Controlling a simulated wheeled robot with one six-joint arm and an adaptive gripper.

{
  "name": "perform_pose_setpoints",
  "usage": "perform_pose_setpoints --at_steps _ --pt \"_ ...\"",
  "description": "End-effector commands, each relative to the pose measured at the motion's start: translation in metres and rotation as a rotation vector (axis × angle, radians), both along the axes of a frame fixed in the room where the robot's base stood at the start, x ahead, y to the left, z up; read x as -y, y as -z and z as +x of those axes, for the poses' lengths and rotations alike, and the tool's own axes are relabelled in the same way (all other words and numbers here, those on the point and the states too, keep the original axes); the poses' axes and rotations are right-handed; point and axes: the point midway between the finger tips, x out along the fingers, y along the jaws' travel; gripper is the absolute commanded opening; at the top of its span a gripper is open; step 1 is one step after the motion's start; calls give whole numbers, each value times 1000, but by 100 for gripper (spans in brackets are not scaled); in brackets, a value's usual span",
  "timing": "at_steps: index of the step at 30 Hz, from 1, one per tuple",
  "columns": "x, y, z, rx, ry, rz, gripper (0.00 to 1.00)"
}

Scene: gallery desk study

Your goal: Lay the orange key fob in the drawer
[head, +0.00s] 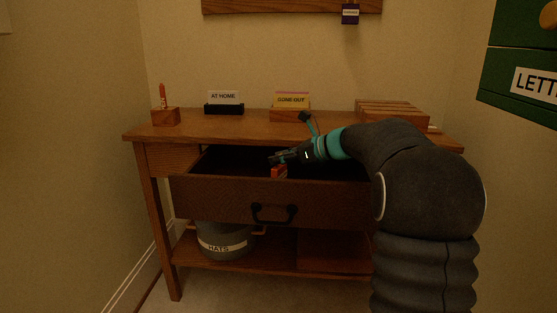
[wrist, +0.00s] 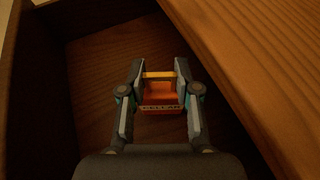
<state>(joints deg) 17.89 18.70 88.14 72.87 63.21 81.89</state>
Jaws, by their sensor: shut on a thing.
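The desk's drawer (head: 215,197) is pulled open below the desktop. My gripper (head: 275,164) reaches over the open drawer and is shut on the orange key fob (head: 279,171). In the wrist view the orange key fob (wrist: 161,95) sits between the two fingers of my gripper (wrist: 160,88), with lettering on its near edge. The drawer's dark wooden floor (wrist: 95,85) shows beneath and around the fingers. I cannot tell whether the fob touches that floor.
The desktop edge (wrist: 255,60) overhangs close on the right in the wrist view. A "HATS" bin (head: 222,240) stands below.

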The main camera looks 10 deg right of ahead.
Motion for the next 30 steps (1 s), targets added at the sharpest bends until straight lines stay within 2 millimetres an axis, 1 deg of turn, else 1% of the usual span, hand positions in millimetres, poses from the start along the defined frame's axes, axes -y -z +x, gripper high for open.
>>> perform_pose_setpoints --at_steps 4,8,9,12,20,24,28,30 --pt "0 -1 0 0 0 0 0" --pt "0 3 0 0 0 0 0" --pt "0 3 0 0 0 0 34" --pt "0 3 0 0 0 0 57" --pt "0 3 0 0 0 0 57" --pt "1 -3 -1 1 0 -1 57" --pt "14 -9 -11 1 3 -1 57" --pt "24 -14 -19 1 4 -1 57"
